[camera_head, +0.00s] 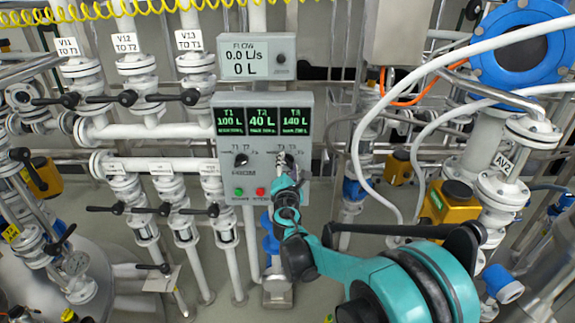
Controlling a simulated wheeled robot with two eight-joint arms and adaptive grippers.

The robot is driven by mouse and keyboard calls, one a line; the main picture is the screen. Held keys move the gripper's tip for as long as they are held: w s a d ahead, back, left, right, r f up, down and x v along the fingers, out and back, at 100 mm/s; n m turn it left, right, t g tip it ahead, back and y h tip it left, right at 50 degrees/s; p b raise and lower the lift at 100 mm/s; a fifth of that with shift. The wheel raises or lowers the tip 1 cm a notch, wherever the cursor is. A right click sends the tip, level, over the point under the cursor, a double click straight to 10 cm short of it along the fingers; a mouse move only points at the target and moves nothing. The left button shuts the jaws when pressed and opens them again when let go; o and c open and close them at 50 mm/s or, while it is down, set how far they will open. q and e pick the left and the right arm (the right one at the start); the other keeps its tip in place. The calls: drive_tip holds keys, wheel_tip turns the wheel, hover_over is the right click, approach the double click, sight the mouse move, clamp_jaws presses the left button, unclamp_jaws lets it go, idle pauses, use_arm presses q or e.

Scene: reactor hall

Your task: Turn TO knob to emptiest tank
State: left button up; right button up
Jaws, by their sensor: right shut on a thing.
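The grey control panel (222,178) hangs in the middle. Its screens read T1 100 L, T2 40 L and T3 140 L. A dark left-hand knob (241,160) sits below the screens and is uncovered. My right gripper (285,168) reaches up from the lower right and is shut on the right-hand knob (288,159), which I take to be the TO knob. The gripper covers most of that knob, so where it points cannot be told. My left gripper is not in view.
A flow display (245,56) above reads 0.0 L/s and 0 L. A green button (239,191) and a red button (260,191) sit low on the panel. Valves V11 (69,47), V12 and V13 with black handles stand left. White hoses (357,150) loop close on the right.

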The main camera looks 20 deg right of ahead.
drive_tip(key=m, duration=0.6)
drive_tip(key=shift+m+p, duration=0.3)
drive_tip(key=m, duration=0.5)
drive_tip(key=shift+f, duration=0.15)
drive_tip(key=shift+m, duration=0.3)
drive_tip(key=o, duration=1.2)
drive_tip(key=shift+d, duration=0.1)
drive_tip(key=shift+c, duration=0.2)
drive_tip(key=v, duration=1.2)
